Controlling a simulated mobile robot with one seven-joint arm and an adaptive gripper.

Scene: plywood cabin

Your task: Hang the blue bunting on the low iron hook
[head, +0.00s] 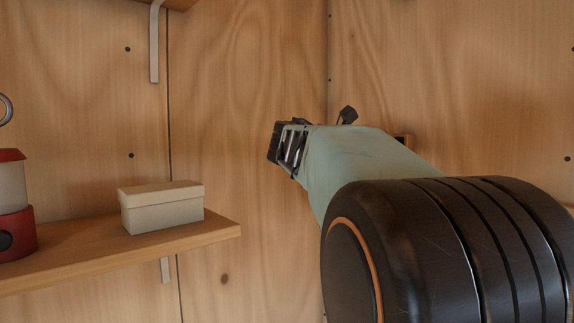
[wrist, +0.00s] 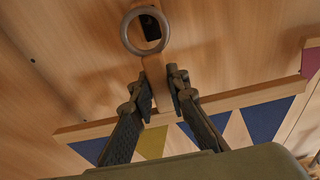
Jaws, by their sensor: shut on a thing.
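My gripper (wrist: 160,92) is shut on the tan tab of the bunting in the wrist view. The tab ends in a round metal ring (wrist: 127,41) above the fingertips. Below, the bunting's wooden bar (wrist: 238,98) carries blue (wrist: 268,119), yellow and pale triangles; my fingers and wrist hide part of it. A dark iron piece, apparently the hook (wrist: 151,29), shows through the ring's opening against the plywood. I cannot tell whether it passes through the ring or lies behind it. In the head view my gripper (head: 284,145) points at the wall, and my arm hides the bunting.
A shelf (head: 120,249) at left in the head view holds a pale lidded box (head: 162,208) and a red and white lantern (head: 12,205). Shelf brackets (head: 155,45) stand on the wall. A red triangle (wrist: 311,62) shows at the wrist view's right edge.

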